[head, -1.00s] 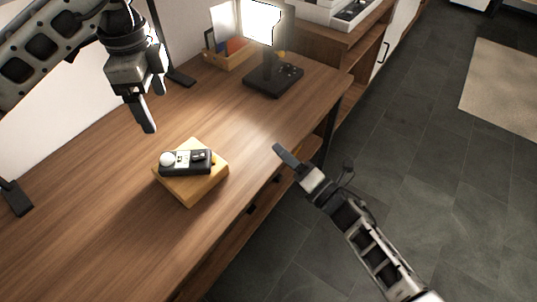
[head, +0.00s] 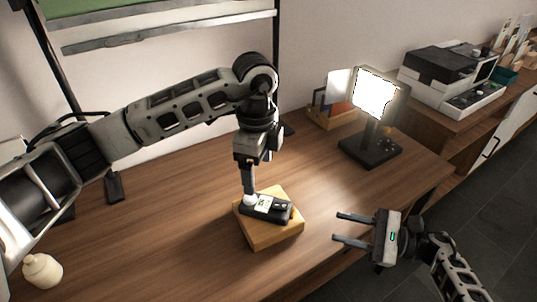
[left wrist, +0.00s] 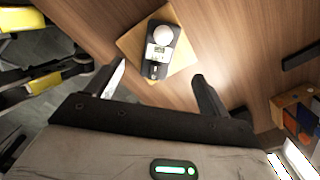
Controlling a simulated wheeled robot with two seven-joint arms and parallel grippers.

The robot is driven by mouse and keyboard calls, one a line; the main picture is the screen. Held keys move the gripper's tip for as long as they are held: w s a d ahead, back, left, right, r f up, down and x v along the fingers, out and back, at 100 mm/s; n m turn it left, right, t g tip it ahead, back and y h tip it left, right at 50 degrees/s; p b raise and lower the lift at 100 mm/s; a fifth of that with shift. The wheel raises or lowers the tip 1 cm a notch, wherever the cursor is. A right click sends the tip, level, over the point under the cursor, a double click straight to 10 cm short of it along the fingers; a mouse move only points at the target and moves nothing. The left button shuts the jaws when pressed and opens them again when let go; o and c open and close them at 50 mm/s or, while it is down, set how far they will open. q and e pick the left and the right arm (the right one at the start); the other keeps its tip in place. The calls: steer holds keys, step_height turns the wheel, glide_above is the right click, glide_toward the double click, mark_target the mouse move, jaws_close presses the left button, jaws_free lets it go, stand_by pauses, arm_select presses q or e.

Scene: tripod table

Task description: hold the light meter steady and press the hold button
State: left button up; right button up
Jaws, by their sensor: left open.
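The light meter (head: 265,209) is a dark handheld device with a white dome and a pale display. It lies flat on a wooden block (head: 272,234) on the table. My left gripper (head: 249,198) points down over the dome end of the meter. It is open. In the left wrist view the meter (left wrist: 158,62) lies beyond and between the two spread fingers, with a gap on both sides; I cannot tell any contact. The hold button is too small to make out. My right gripper (head: 340,227) is open and empty, right of the block near the table's front edge.
A lit lamp panel (head: 378,93) on a black base stands at the back right, beside a wooden organizer (head: 335,117). A printer-like machine (head: 450,80) sits on the cabinet beyond. The table around the block is clear.

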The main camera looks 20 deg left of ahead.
mark_target(259, 202)
arm_select(q)
step_height(259, 202, down, 10)
steer(key=shift+f, duration=0.1)
stand_by(0.4)
steer(key=c, duration=1.1)
steer(key=shift+c, duration=0.2)
arm_select(e)
jaws_close()
stand_by(2.4)
